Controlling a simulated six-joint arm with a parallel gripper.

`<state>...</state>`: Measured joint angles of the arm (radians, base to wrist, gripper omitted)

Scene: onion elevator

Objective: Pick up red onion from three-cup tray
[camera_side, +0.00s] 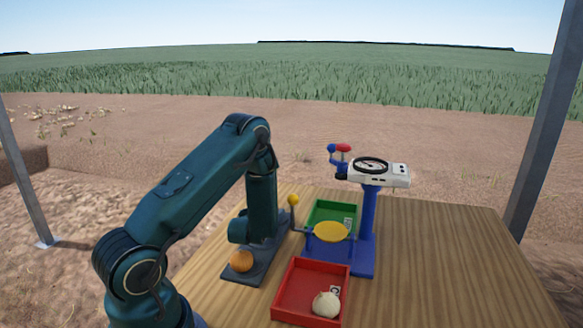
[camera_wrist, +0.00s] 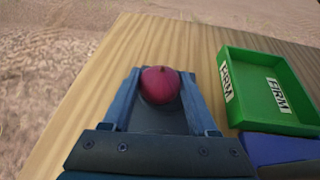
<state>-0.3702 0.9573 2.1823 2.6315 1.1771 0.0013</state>
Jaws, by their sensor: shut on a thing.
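The red onion (camera_wrist: 160,84) sits between the two blue fingers of my gripper (camera_wrist: 161,82) in the wrist view. The gripper is shut on it. In the side view my arm comes down over the far part of the dark three-cup tray (camera_side: 258,272); the red onion and the fingertips are hidden there. An orange-brown onion (camera_side: 241,261) sits at the near end of the tray. I cannot tell whether the red onion is clear of its cup.
A red bin (camera_side: 284,301) holding a white onion (camera_side: 326,304) is front right of the tray. A green bin (camera_side: 322,207) labelled FIRM lies behind. A blue stand (camera_side: 368,225) carries a yellow plate (camera_side: 331,232) and a dial gauge (camera_side: 371,166). The table's right side is clear.

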